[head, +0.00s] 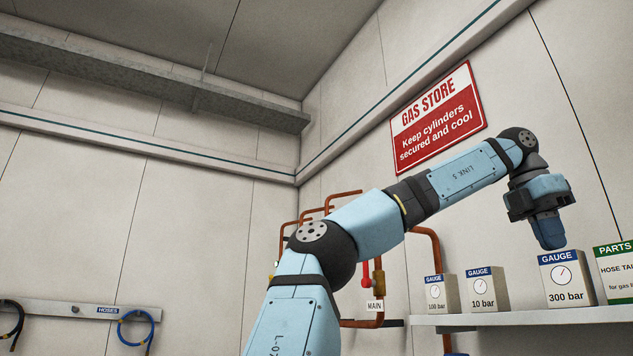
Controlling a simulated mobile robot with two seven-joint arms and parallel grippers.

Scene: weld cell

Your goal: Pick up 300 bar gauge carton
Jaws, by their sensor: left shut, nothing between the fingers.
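The 300 bar gauge carton (567,281) stands upright on the wall shelf at the right, white-fronted with a blue GAUGE band and a dial picture. My left gripper (551,246) points downward, shut and empty, its fingertips at the top edge of this carton in the picture. I cannot tell how far in front of or above the carton they are. Two smaller gauge cartons stand to its left: one marked 10 bar (486,290) and one marked 100 bar (440,295). My right gripper is not in view.
A green-topped PARTS carton (617,276) stands close to the right of the 300 bar carton. The shelf (530,317) has clear room between the 10 bar and 300 bar cartons. Copper pipes (430,240) run on the wall behind my arm. A hose rack (70,310) is at left.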

